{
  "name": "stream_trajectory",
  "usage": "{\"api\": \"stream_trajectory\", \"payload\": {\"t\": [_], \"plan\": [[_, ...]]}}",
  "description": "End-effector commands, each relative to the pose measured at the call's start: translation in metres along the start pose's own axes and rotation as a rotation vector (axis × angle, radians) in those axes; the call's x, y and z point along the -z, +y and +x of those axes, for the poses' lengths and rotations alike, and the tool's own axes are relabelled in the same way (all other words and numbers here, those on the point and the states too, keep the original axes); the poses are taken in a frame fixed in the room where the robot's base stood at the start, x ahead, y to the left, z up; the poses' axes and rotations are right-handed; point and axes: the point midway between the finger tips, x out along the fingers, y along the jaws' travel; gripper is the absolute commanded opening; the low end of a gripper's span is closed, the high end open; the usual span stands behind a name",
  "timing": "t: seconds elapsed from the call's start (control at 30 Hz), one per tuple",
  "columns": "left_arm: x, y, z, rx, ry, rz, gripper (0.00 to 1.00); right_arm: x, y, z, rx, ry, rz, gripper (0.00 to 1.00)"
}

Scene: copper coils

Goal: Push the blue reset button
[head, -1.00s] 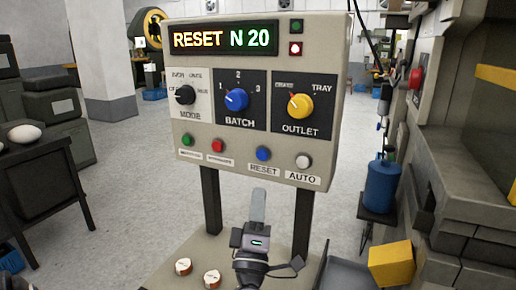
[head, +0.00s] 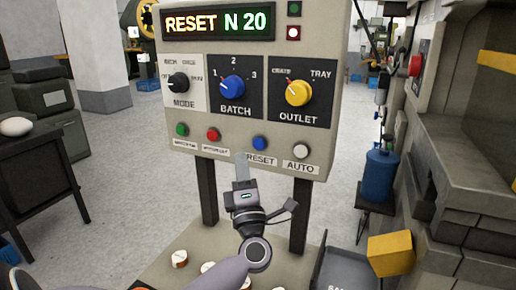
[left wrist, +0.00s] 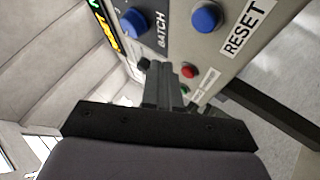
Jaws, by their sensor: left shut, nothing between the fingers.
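The blue reset button (head: 259,143) is on the lower row of the grey control panel (head: 150,100), above the RESET label. It also shows in the left wrist view (left wrist: 206,18) at the top, beside the label. My left gripper (head: 241,158) is shut and empty, pointing up at the panel's lower edge. Its tips are a little below and left of the blue button, apart from it in the picture. In the left wrist view the closed fingers (left wrist: 165,75) lie below and left of the button. Whether the tips touch the panel I cannot tell. My right gripper is not in view.
A green button (head: 182,129), a red button (head: 213,134) and a white button (head: 301,151) share the row. Mode, batch (head: 232,88) and outlet knobs sit above. The display (head: 218,22) reads RESET N 20. A yellow block (head: 391,253) is at lower right.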

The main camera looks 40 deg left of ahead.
Motion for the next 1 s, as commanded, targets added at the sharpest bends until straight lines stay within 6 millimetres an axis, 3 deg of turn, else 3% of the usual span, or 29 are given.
{"api": "stream_trajectory", "payload": {"t": [0.43,1.0], "plan": [[-0.027,-0.028,0.036,0.000,0.001,0.000,0.00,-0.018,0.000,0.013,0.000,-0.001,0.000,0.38],[-0.030,-0.030,0.040,0.000,-0.001,0.000,0.00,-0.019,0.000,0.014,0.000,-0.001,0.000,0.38]]}}
